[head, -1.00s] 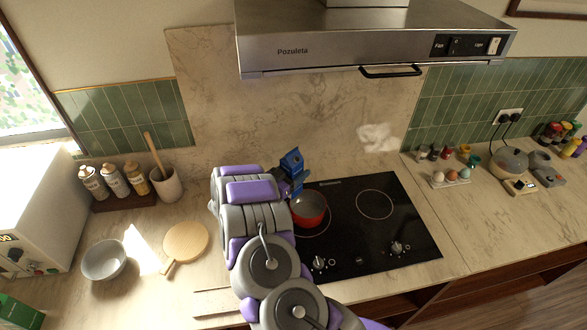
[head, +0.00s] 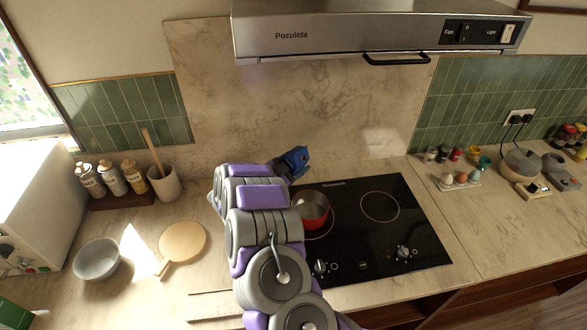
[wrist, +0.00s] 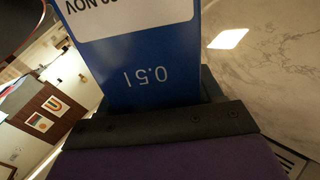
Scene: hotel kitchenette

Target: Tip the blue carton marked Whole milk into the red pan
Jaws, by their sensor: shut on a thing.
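The blue carton (head: 296,161) is tilted in my gripper (head: 284,172), above and to the back left of the red pan (head: 311,212). In the wrist view the carton (wrist: 150,75) fills the upper middle, with a white label and "0.5 l" upside down. The dark jaw (wrist: 165,125) lies across it, and my gripper is shut on it. The red pan sits on the left part of the black hob, and my arm covers some of the hob beside it. The carton's opening and any liquid cannot be made out.
The range hood (head: 375,30) hangs above the hob (head: 385,235). A grey bowl (head: 97,259) and a round wooden board (head: 183,242) lie on the left counter. Bottles and a utensil crock (head: 163,183) stand behind them. An egg tray (head: 459,180) is on the right.

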